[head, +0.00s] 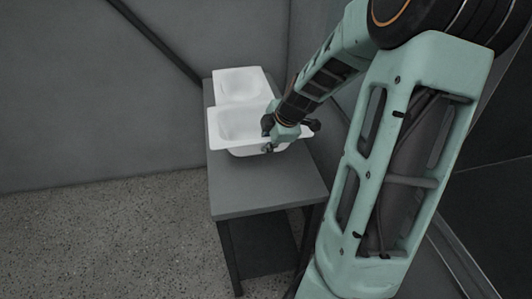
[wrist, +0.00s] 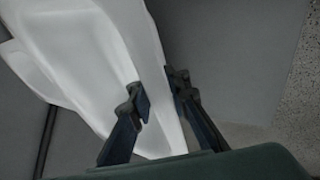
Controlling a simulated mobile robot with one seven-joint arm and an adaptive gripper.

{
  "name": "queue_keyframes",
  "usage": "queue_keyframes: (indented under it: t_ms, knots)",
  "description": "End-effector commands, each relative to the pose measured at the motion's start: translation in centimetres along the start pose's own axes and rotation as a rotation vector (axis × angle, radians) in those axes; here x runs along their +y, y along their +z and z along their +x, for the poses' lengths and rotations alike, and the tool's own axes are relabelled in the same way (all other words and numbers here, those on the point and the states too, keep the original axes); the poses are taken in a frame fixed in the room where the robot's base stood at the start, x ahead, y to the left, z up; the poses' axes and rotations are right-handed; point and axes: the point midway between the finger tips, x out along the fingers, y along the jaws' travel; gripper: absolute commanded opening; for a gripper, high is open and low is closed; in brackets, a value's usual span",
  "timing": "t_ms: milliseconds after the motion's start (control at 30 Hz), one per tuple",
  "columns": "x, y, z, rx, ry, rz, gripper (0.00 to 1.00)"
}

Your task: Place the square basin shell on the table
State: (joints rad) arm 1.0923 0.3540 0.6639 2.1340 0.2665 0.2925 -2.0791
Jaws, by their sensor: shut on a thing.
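The square basin shell (head: 229,137), white with a wide flat rim and a hollow middle, is over the grey table (head: 262,196). I cannot tell whether its underside touches the tabletop. My gripper (head: 268,137) is shut on its right side. In the wrist view, the fingers (wrist: 158,96) lie on either side of the white shell wall (wrist: 105,60). The arm hides part of the shell's right end.
A second white shell (head: 241,78) with a shallow round hollow sits at the far end of the table, close behind the held one. The table's near half is bare. Grey walls (head: 140,90) stand behind and to the right.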

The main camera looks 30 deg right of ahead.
Motion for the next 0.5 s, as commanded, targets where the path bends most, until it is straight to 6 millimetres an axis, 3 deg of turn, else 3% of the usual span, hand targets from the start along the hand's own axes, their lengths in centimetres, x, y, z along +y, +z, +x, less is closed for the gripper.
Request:
queue_keyframes:
  t_ms: [100,300,500]
  knots:
    - [0.2,0.1,0.9,0.000,0.003,-0.002,0.00]
    - [-1.1,0.6,3.2,0.000,0.002,-0.001,0.00]
    - [-1.1,0.7,3.3,-0.002,0.004,-0.001,0.00]
